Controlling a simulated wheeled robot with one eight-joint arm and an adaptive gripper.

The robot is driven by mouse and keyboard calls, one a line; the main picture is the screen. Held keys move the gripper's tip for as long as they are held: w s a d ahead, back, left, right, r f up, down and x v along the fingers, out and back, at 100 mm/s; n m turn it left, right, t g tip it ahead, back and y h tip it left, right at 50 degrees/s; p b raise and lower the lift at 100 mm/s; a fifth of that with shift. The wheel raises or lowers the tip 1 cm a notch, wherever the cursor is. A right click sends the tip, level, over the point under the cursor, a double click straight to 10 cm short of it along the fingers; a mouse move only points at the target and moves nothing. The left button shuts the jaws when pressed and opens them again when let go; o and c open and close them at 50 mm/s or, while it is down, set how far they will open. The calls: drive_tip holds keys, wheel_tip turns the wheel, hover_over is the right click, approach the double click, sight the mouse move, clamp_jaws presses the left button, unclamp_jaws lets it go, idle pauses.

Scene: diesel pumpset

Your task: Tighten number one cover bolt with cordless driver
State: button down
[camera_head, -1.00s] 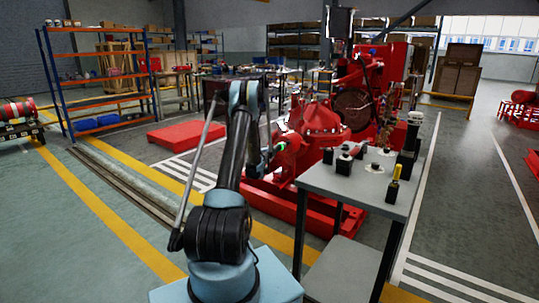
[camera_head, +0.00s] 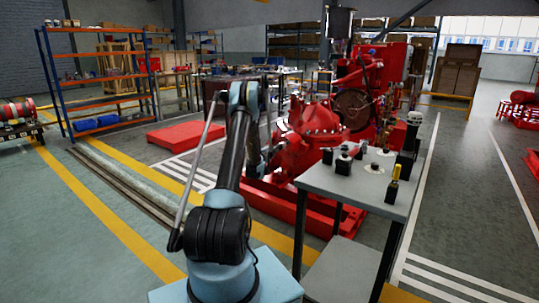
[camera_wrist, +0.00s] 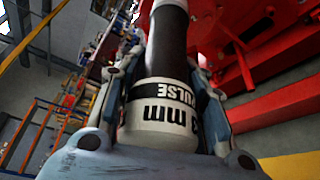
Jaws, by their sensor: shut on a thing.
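My gripper (camera_wrist: 168,78) is shut on a cylindrical tool (camera_wrist: 162,118) in the wrist view, with a finger on each side. The tool has a dark barrel and a white band lettered "mm" and "PULSE"; I take it as the driver. Its working tip is out of sight. In the head view my arm hides the gripper and the tool. The red pumpset (camera_head: 312,125) stands just right of my arm, and red metal (camera_wrist: 240,45) fills the upper right of the wrist view. I cannot make out the number one cover bolt or whether the tool touches it.
A grey table (camera_head: 345,187) stands to the right, holding several black holders and a yellow-handled tool (camera_head: 394,180). A low red platform (camera_head: 186,135) lies behind my arm on the left. A blue and orange shelf (camera_head: 98,75) stands further back.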

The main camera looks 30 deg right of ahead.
drive_tip(key=shift+a, duration=0.15)
drive_tip(key=shift+s+a, duration=0.35)
drive_tip(key=shift+a, duration=0.4)
drive_tip(key=shift+s+a, duration=0.3)
drive_tip(key=shift+a, duration=0.4)
drive_tip(key=shift+s+a, duration=0.35)
drive_tip(key=shift+a, duration=0.4)
